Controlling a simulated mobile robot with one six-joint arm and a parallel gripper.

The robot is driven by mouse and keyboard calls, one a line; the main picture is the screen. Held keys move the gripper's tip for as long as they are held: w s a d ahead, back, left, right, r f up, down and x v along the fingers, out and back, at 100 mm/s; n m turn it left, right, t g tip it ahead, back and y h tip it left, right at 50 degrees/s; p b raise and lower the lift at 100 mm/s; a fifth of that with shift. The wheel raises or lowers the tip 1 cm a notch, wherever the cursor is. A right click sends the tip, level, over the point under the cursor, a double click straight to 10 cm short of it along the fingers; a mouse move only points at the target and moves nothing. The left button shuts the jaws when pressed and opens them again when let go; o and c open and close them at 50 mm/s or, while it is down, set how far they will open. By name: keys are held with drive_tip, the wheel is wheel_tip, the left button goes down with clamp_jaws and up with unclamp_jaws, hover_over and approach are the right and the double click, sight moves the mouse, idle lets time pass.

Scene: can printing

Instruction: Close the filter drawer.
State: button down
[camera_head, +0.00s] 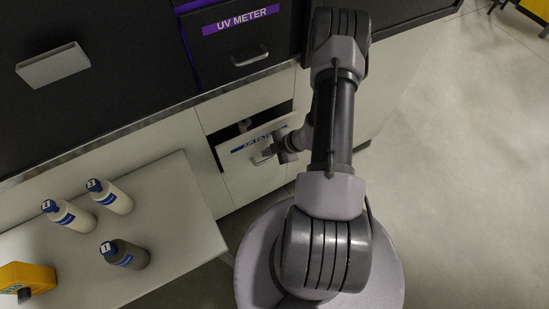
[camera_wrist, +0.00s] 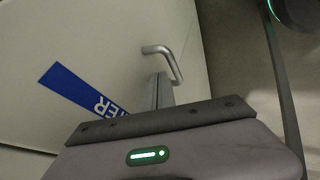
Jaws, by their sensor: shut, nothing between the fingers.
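The filter drawer (camera_head: 238,157) has a white front with a blue label reading partly "AIR FILTER". It stands partly open in the white cabinet, with a dark gap above its front and a pale object just showing inside. Its metal handle (camera_head: 259,159) is partly hidden by my gripper (camera_head: 272,151). In the wrist view, the drawer front (camera_wrist: 75,35) and the bent metal handle (camera_wrist: 170,58) lie just beyond my gripper (camera_wrist: 161,80). The fingers are shut and empty beside the handle, close to the front. I cannot tell whether they touch it.
The dark UV meter drawer (camera_head: 228,47) with its own handle is above. A white table (camera_head: 175,240) at lower left holds several bottles (camera_head: 69,215) and a yellow device (camera_head: 28,278). Open floor (camera_head: 455,170) lies to the right.

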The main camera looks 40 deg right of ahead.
sight(261, 141)
drive_tip(key=shift+w+r, duration=0.1)
drive_tip(key=shift+w, duration=0.2)
drive_tip(key=shift+d, duration=0.1)
drive_tip(key=w, duration=0.2)
drive_tip(key=w+d+p, duration=0.1)
drive_tip(key=w, duration=0.1)
drive_tip(key=shift+w, duration=0.1)
drive_tip(key=shift+r, duration=0.1)
drive_tip(key=shift+w+d, duration=0.1)
